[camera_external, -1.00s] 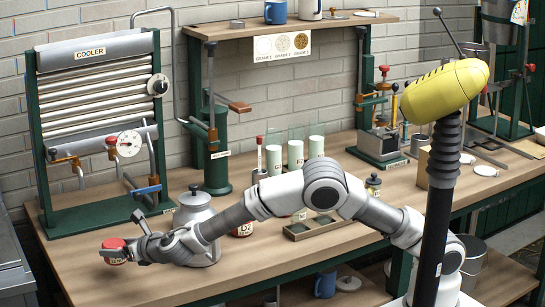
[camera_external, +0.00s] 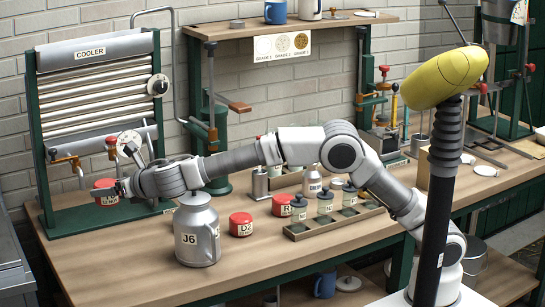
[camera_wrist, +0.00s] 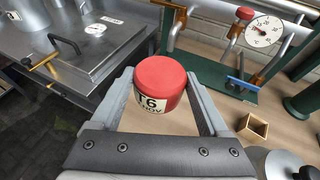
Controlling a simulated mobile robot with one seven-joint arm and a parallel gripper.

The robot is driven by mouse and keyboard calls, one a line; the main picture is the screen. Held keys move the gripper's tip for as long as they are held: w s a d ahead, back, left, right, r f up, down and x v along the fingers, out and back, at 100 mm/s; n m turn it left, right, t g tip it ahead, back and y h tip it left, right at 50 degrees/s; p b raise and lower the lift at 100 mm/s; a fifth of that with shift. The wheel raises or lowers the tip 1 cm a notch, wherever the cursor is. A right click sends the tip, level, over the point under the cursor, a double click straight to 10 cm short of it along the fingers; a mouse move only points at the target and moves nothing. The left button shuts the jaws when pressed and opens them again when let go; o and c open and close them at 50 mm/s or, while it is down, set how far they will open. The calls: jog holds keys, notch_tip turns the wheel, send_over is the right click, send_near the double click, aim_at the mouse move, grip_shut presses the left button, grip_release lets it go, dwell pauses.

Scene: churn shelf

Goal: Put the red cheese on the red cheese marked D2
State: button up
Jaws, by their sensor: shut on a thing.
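My gripper (camera_wrist: 160,100) is shut on a red cheese (camera_wrist: 160,82), a short round red piece with a white label that seems to read T6. In the external view this held red cheese (camera_external: 105,192) is at the left, in front of the cooler's lower part. The red cheese marked D2 (camera_external: 241,224) sits on the bench, to the right of the milk can marked J6, well to the right of my gripper. Nothing is on top of it. The wrist view does not show D2.
The metal can J6 (camera_external: 197,232) stands between my gripper and D2. Another red cheese (camera_external: 283,205) and a tray of small jars (camera_external: 335,227) are right of D2. The cooler (camera_external: 92,60) stands behind the gripper. The bench front is clear.

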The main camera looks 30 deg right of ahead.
jog(key=shift+w+d+r, duration=0.15)
jog(key=shift+r, duration=0.75)
jog(key=w+d+f+m+h+p, duration=0.15)
jog(key=d+p, duration=0.25)
jog(key=d, duration=0.5)
jog(key=w+d+r+m+t+h+p, duration=0.1)
jog(key=w+d+m+h+p, duration=0.15)
jog(key=d, duration=0.55)
jog(key=w+d+f+m+h+p, duration=0.1)
jog(key=w+d+h+p, duration=0.15)
jog(key=d+p, duration=0.45)
jog(key=s+d+r+m+h+p, duration=0.1)
jog(key=s+d+m+h+p, duration=0.1)
jog(key=d, duration=1)
jog(key=s+d+m+h+p, duration=0.1)
jog(key=s+d+p, duration=0.15)
jog(key=d, duration=0.95)
jog(key=p, duration=0.1)
send_over(242, 219)
notch_tip(242, 219, down, 12)
jog(key=shift+w+r, duration=0.1)
jog(key=shift+f, duration=2.1)
